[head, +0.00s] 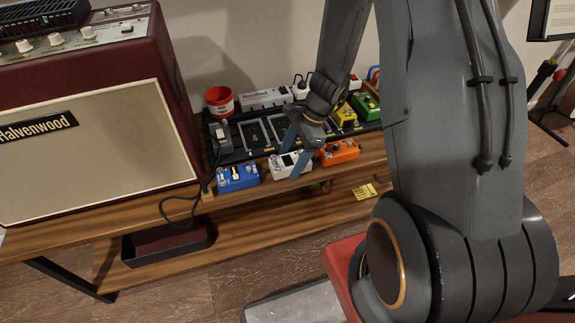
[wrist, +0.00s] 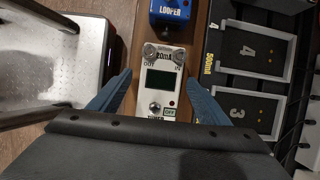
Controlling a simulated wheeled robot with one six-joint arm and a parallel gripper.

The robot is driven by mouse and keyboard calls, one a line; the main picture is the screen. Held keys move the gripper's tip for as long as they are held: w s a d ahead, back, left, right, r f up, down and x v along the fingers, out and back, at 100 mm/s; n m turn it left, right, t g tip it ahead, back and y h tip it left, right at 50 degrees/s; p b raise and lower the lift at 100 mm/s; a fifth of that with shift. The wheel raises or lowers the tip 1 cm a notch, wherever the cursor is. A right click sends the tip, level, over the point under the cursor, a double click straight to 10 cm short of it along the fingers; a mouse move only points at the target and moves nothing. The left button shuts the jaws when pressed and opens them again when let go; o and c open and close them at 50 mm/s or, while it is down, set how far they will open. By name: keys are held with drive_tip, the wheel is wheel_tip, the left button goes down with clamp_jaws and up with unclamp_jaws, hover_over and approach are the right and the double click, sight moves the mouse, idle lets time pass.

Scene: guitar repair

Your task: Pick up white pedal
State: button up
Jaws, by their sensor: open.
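The white pedal (head: 288,166) sits at the front edge of the wooden bench, between a blue pedal and an orange pedal. In the wrist view the white pedal (wrist: 158,84) lies between my gripper's two blue fingers, with its dark screen, knobs and footswitch showing. My gripper (head: 296,150) is over the pedal, with its fingers apart on either side of it. It is open, and in the wrist view gaps show between the fingers (wrist: 157,98) and the pedal's sides. The pedal's near end is partly hidden by the gripper body.
A blue looper pedal (head: 237,178) is left of the white pedal and an orange pedal (head: 339,152) is right. Behind is a black pedalboard (head: 232,151) with yellow and green pedals. A red cup (head: 219,101) and a large amplifier (head: 95,130) stand at the back and left.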

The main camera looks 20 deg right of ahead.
drive_tip(key=shift+a+f, duration=0.1)
drive_tip(key=shift+f, duration=0.05)
drive_tip(key=c, duration=1.4)
